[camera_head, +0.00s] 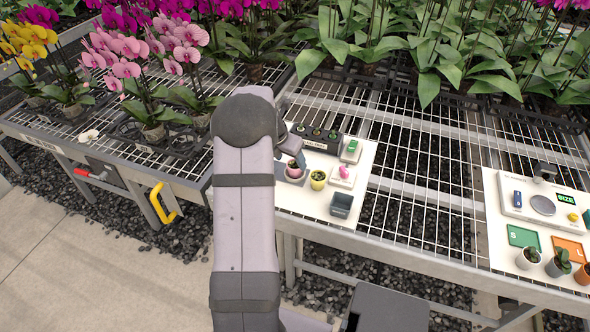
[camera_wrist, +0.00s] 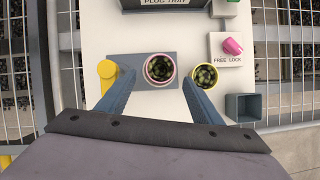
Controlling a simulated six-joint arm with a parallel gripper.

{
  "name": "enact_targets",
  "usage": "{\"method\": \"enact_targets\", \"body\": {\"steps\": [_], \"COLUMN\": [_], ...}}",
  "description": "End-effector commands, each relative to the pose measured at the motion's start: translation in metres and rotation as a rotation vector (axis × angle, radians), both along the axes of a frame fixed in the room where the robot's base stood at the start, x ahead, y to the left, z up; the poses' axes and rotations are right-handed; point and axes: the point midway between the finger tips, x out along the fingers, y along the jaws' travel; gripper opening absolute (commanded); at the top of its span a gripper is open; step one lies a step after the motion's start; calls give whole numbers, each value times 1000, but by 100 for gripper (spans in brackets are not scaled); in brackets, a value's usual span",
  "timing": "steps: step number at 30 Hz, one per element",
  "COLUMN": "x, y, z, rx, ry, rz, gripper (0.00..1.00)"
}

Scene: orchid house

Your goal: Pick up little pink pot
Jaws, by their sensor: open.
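The little pink pot (camera_head: 294,172) holds a small dark green plant and stands upright on a grey plate (camera_wrist: 137,61) on the white board. In the wrist view the pink pot (camera_wrist: 148,76) sits between the tips of my gripper (camera_wrist: 158,77). My gripper is open, with one finger left of the pot and the other between it and the yellow pot (camera_wrist: 208,67). A gap shows on both sides, clearer on the left. The right finger covers part of the yellow pot. My arm hides part of the board in the head view.
Right of the pots are a pink knob (camera_wrist: 232,46) on a white block and an open grey bin (camera_wrist: 243,107). A yellow cylinder (camera_wrist: 107,69) stands close to my left finger. A dark plug tray (camera_head: 318,141) lies behind. A second board (camera_head: 510,222) is far right.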

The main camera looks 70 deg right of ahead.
Motion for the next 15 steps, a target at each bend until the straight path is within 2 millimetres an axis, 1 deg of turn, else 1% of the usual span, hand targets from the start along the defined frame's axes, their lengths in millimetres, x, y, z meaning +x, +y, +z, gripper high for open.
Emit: {"method": "enact_targets", "body": {"steps": [5, 15], "x": [0, -5], "y": [-3, -19], "z": [-3, -36], "rx": [-1, 0], "ry": [-1, 0], "rz": [-1, 1], "gripper": [60, 60]}}
